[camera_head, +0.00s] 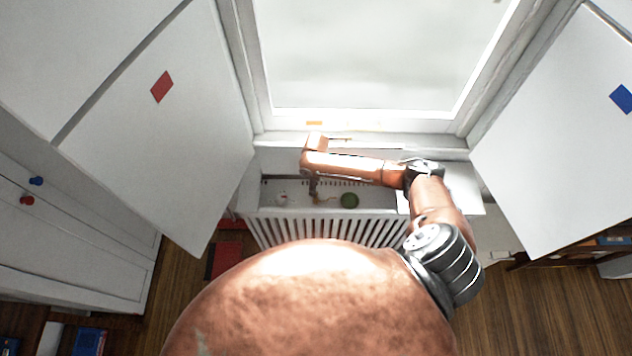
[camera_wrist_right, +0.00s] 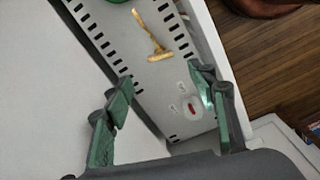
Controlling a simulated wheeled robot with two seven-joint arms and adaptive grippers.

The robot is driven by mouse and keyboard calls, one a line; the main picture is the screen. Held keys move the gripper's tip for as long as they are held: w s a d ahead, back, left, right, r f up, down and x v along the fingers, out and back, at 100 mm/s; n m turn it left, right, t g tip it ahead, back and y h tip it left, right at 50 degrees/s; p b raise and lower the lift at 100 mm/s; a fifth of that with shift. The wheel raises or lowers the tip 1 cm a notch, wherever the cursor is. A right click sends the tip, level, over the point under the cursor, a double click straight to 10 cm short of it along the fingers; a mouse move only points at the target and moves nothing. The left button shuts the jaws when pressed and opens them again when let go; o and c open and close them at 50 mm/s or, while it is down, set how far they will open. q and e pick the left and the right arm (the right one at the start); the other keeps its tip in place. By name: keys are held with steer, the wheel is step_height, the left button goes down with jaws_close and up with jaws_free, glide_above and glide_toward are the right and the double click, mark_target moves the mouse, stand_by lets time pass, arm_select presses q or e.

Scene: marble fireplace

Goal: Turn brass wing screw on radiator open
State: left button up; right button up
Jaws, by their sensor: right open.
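The brass wing screw (camera_wrist_right: 158,50) lies in the upper middle of the right wrist view, a T-shaped golden piece against the radiator's pale slotted panel. The radiator (camera_head: 320,231) is white with a slatted front, below the window. My right gripper (camera_wrist_right: 163,80) has its green fingers spread wide with nothing between them. The screw is beyond the fingertips and apart from them. In the head view the right gripper (camera_head: 314,189) is small and dark above the panel. My left gripper is not in view.
A green round knob (camera_head: 349,200) is right of the screw. A white plate with a red mark (camera_wrist_right: 192,106) sits on the panel near one finger. White cabinet doors (camera_head: 165,130) stand on both sides. The window sill (camera_head: 400,140) is behind the radiator.

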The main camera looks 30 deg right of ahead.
step_height(320, 180, up, 2)
steer(key=shift+r, duration=0.1)
steer(key=shift+a, duration=0.1)
stand_by(0.5)
